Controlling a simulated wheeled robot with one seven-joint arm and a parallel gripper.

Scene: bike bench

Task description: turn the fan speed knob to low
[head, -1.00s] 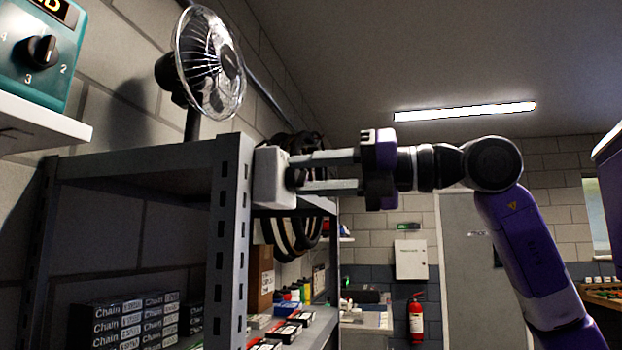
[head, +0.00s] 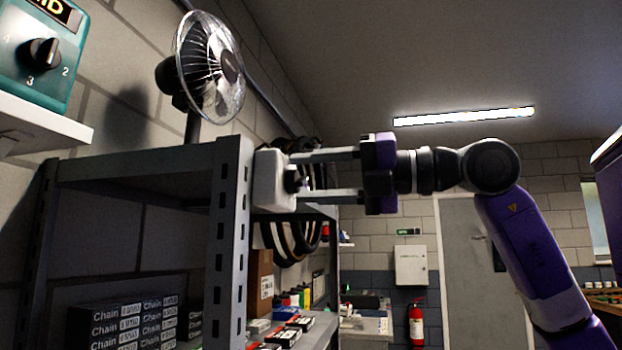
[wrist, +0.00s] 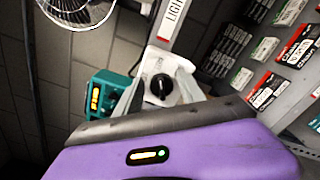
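A white box (head: 272,180) with a black knob (head: 292,179) is on the side of the grey shelf post. It also shows in the wrist view, where the black knob (wrist: 160,87) sits between my fingers under a strip reading "LIGHT". My gripper (head: 300,174) is open, its two fingers apart above and below this knob, holding nothing. A fan (head: 208,68) stands on top of the shelf. A teal box (head: 38,60) at the upper left has another black knob (head: 43,53), numbers around it and a lit display partly cut off. No fan speed label is readable.
The grey shelf (head: 150,165) holds several chain boxes (head: 130,325). A white ledge (head: 40,125) is below the teal box. Tyres (head: 290,235) hang behind the white box. A red extinguisher (head: 416,320) is on the far wall. The room right of the shelf is open.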

